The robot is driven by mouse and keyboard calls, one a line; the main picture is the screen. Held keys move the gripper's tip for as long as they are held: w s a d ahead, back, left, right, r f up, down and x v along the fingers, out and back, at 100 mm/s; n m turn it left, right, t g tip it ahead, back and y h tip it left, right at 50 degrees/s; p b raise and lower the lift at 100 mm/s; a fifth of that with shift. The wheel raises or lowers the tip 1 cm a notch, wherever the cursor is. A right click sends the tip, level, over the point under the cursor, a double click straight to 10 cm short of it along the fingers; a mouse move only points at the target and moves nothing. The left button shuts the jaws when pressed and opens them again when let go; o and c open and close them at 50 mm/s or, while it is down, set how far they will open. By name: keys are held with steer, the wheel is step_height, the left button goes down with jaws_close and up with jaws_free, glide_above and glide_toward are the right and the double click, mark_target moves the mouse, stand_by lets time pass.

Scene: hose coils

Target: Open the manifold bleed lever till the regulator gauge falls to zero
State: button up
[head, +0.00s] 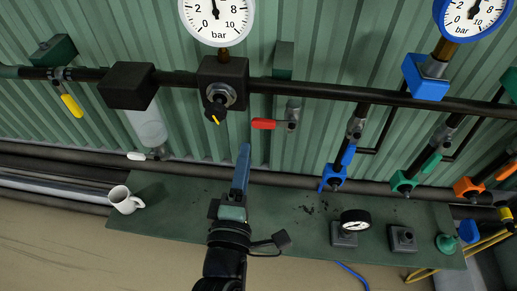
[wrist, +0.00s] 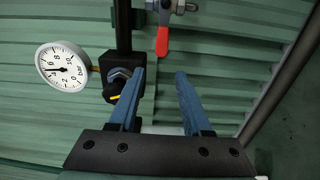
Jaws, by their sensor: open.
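The regulator (head: 222,80) is a dark block on the black pipe, with a black knob bearing a yellow mark. Its white gauge (head: 217,15) reads about 5 bar; it also shows in the wrist view (wrist: 62,66). Right of the regulator, a red lever (head: 263,124) sits on a small metal valve under the pipe, apparently the bleed lever. It points left, parallel to the pipe. In the wrist view the red lever (wrist: 162,40) lies just beyond the fingertips. My gripper (head: 243,148) is open and empty, below the regulator and red lever, apart from the lever.
Blue (head: 333,178), green (head: 403,182) and orange (head: 467,187) fittings hang at right.

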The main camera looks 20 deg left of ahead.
steer(key=x, duration=0.8)
steer(key=shift+w+a, duration=0.2)
steer(key=shift+w, duration=0.05)
steer(key=shift+w+a+f, duration=0.1)
steer(key=shift+w+f, duration=0.05)
stand_by(0.4)
jaws_close()
steer(key=w+d+f+n, duration=0.2)
steer(key=d+f+n, duration=0.6)
steer(key=n, duration=0.9)
steer(key=shift+w+f+n, duration=0.15)
steer(key=shift+f+n, duration=0.1)
steer(key=shift+n, duration=0.15)
steer(key=shift+c, duration=0.2)
jaws_free()
